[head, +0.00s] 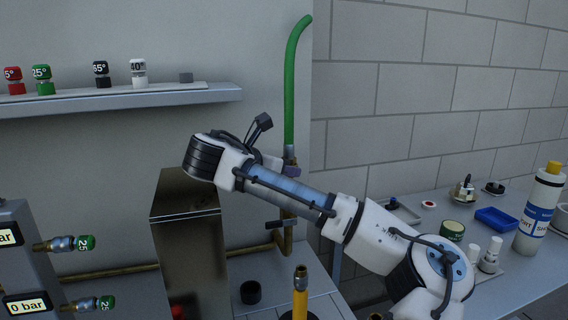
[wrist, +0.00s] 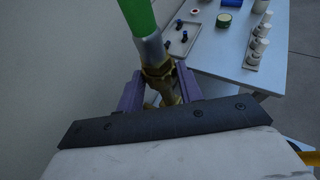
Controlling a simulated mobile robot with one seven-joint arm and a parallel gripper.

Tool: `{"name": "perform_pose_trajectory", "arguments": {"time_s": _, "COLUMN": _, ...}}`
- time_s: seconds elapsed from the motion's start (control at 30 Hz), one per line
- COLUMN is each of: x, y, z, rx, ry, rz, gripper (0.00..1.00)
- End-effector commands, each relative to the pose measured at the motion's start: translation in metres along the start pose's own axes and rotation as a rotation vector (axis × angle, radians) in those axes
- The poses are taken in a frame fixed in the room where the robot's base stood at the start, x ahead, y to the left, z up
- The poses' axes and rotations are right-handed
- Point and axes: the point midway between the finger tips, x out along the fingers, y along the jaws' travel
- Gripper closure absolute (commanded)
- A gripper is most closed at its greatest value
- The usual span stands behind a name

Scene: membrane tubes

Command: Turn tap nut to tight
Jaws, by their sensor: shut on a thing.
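The brass tap nut (wrist: 158,73) sits just below the grey metal sleeve (wrist: 152,49) of the green hose (wrist: 137,14) in the wrist view. My gripper (wrist: 159,78) has its two purple fingers on either side of the nut, shut on it. More brass fitting shows below the nut, between the fingers. My forearm and wrist hide most of the gripper and the nut there.
A steel box (head: 188,240) stands left of the tap pipe (head: 288,240). A shelf (head: 120,97) holds several coloured caps. A side table at right carries a blue tray (head: 496,219), a green tin (head: 452,230) and a white bottle (head: 539,210). A yellow-handled tool (head: 300,293) stands in front.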

Motion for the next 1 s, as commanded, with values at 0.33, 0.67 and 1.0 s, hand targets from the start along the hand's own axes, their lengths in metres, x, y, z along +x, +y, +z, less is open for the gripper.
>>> {"name": "perform_pose_trajectory", "arguments": {"time_s": 0.33, "x": -0.0004, "y": 0.0002, "z": -0.0002, "rx": 0.008, "ry": -0.003, "rz": -0.015, "gripper": 0.61}}
{"name": "perform_pose_trajectory", "arguments": {"time_s": 0.67, "x": -0.0003, "y": 0.0001, "z": 0.0000, "rx": 0.008, "ry": -0.002, "rz": -0.015, "gripper": 0.43}}
{"name": "perform_pose_trajectory", "arguments": {"time_s": 1.0, "x": 0.0039, "y": -0.0048, "z": -0.0052, "rx": -0.044, "ry": 0.004, "rz": 0.121, "gripper": 0.43}}
